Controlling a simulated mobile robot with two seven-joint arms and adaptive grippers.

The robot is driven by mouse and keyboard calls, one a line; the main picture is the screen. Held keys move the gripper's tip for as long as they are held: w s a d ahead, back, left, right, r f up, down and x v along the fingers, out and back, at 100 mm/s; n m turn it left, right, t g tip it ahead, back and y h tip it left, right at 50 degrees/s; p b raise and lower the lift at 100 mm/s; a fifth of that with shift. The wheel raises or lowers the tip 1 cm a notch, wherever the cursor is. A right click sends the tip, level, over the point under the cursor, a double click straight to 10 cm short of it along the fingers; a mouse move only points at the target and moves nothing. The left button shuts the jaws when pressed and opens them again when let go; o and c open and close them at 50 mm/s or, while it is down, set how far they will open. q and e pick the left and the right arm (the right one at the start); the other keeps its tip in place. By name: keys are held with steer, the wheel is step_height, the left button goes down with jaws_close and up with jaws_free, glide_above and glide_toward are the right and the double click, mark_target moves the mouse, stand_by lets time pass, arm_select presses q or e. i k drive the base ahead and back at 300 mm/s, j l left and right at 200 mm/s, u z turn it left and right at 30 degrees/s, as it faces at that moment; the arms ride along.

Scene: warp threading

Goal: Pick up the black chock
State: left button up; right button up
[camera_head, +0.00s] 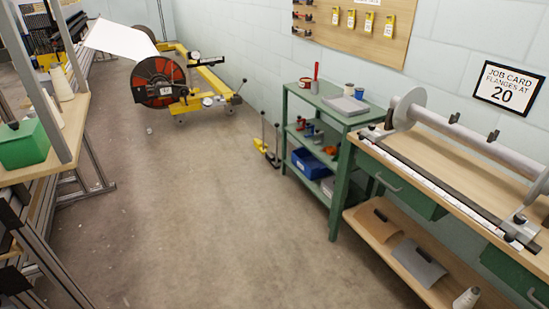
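I cannot make out a black chock with certainty. A yellow piece with two dark upright rods (268,152) stands on the floor beside the green shelf unit; I cannot tell what it is. The large red-faced reel (158,82) sits in a yellow wheeled frame (212,83) at the back, with a white sheet (120,40) rising from it to the left. Neither of my grippers is in this view.
The concrete floor (200,200) in the middle is clear. A green shelf unit (338,185) with small items and a workbench (455,165) bearing a long flanged roller line the right. A wooden-topped rack with a green box (22,146) stands at left.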

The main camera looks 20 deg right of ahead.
mark_target(273, 159)
steer(key=i+z, duration=0.15)
steer(key=i, duration=2.4)
steer(key=i+j+z, duration=0.15)
steer(key=i+z, duration=0.2)
steer(key=i, duration=0.2)
steer(key=i+j+z, duration=0.4)
steer(key=i, duration=0.15)
steer(key=i+j+z, duration=0.35)
steer(key=i, duration=0.15)
